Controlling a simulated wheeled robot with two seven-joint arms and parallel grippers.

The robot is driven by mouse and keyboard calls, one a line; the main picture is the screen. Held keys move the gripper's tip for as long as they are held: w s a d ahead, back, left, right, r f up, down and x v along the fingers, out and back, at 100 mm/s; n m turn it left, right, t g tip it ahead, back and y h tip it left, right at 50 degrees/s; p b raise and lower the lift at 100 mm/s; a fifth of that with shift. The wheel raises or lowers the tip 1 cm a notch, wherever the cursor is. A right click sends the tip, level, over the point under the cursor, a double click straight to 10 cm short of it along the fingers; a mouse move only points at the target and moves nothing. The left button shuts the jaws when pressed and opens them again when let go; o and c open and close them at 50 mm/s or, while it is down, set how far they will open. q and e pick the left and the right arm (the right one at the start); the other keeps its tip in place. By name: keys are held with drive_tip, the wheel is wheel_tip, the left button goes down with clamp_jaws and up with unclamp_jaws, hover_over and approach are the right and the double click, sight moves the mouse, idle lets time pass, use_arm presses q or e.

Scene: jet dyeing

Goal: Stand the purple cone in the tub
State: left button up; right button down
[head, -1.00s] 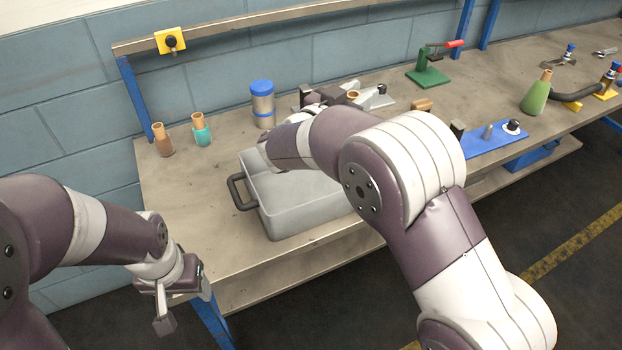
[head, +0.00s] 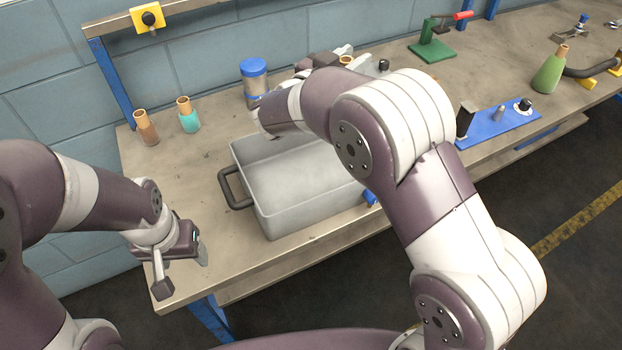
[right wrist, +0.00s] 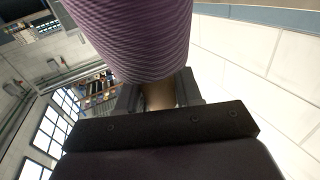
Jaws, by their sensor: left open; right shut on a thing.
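The purple cone (right wrist: 135,35) fills the upper middle of the right wrist view, with ridged purple yarn and a tan tube end. My right gripper (right wrist: 158,95) is shut on that tube end. In the head view my right arm hides this gripper and the cone. The grey tub (head: 262,205) stands on the bench, its dark handle at its left end. The visible part of its inside is empty; my right forearm covers its back right part. My left gripper (head: 181,272) is open and empty, in front of the bench's left end, apart from the tub.
A brown cone (head: 146,128), a teal cone (head: 188,117) and a blue-lidded jar (head: 254,82) stand behind the tub. A blue fixture plate (head: 497,130), green clamp (head: 433,50) and green cone (head: 550,72) are to the right. The bench left of the tub is clear.

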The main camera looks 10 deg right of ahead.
use_arm(q)
wheel_tip(320, 180, down, 3)
drive_tip(key=b, duration=0.2)
drive_tip(key=shift+w+f+b, duration=0.1)
drive_tip(key=shift+f+b, duration=0.05)
drive_tip(key=shift+b, duration=0.25)
use_arm(e)
wheel_tip(320, 180, down, 5)
drive_tip(key=shift+w+r, duration=0.1)
drive_tip(key=shift+r, duration=0.05)
use_arm(q)
drive_tip(key=shift+f+b, duration=0.4)
use_arm(e)
wheel_tip(320, 180, down, 10)
drive_tip(key=shift+f, duration=0.2)
drive_tip(key=c, duration=0.8)
unclamp_jaws()
drive_tip(key=shift+o, duration=0.2)
use_arm(q)
drive_tip(key=shift+f, duration=0.15)
use_arm(e)
drive_tip(key=v, duration=1.2)
